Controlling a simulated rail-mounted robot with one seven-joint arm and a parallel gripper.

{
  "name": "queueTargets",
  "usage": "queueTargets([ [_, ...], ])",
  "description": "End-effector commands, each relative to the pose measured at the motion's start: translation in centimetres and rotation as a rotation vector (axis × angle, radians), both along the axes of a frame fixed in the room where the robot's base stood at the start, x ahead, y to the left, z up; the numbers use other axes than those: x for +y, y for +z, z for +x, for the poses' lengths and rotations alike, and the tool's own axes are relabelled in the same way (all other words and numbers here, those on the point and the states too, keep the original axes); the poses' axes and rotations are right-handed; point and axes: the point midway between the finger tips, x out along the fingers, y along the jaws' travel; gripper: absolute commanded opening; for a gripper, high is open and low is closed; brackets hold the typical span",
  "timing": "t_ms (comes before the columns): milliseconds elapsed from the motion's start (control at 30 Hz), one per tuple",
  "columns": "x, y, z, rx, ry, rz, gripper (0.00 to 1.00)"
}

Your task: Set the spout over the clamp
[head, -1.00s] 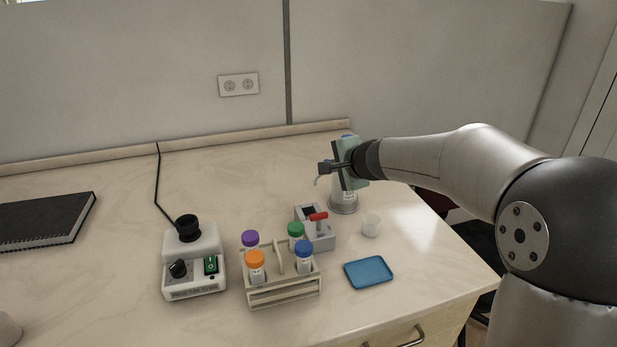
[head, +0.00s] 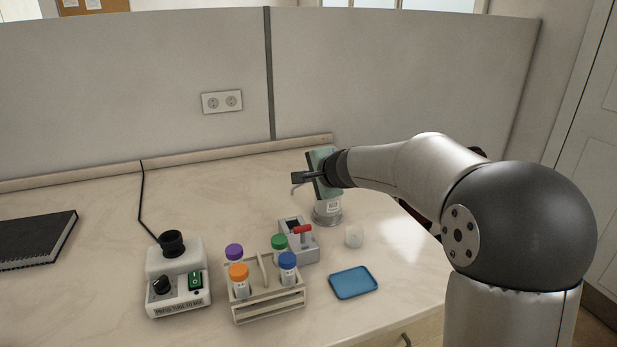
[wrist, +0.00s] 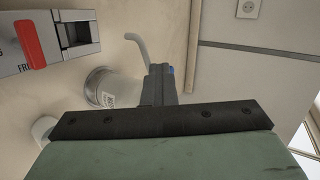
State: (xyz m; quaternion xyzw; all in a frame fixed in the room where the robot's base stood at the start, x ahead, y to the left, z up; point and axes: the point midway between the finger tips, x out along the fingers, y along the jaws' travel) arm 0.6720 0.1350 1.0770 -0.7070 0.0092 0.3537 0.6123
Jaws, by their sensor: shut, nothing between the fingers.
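A clear bottle (head: 328,208) with a white label stands upright at the back right of the desk. Its thin bent spout (head: 297,189) points left in the head view and shows whole in the wrist view (wrist: 137,45). The clamp, taken to be the grey block (head: 311,252) with a red lever (head: 302,230), stands in front of the bottle; it shows at top left in the wrist view (wrist: 75,35). My gripper (head: 300,177) is shut and empty at the bottle's top, close beside the spout. Whether it touches is unclear. A blue bit (wrist: 171,70) of the pump top shows behind the fingers.
A wooden rack (head: 270,300) with capped tubes stands left of the clamp. A small white cup (head: 354,236) and a blue tray (head: 353,282) are to its right. A switch box (head: 178,285) and black notebook (head: 35,240) lie farther left. The back wall panel is behind.

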Motion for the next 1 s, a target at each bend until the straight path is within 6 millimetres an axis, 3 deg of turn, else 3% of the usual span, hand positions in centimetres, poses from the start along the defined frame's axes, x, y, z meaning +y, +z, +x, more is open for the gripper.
queueTargets([
  [567, -1.8, -0.2, -0.5, -0.003, 0.000, -0.001, 0.00],
  [767, -2.7, -0.6, -4.1, -0.005, -0.001, -0.002, 0.00],
  [800, -2.9, 0.8, -4.8, -0.006, 0.001, -0.003, 0.00],
  [1000, -3.9, 3.2, -8.6, -0.004, 0.001, -0.001, 0.00],
])
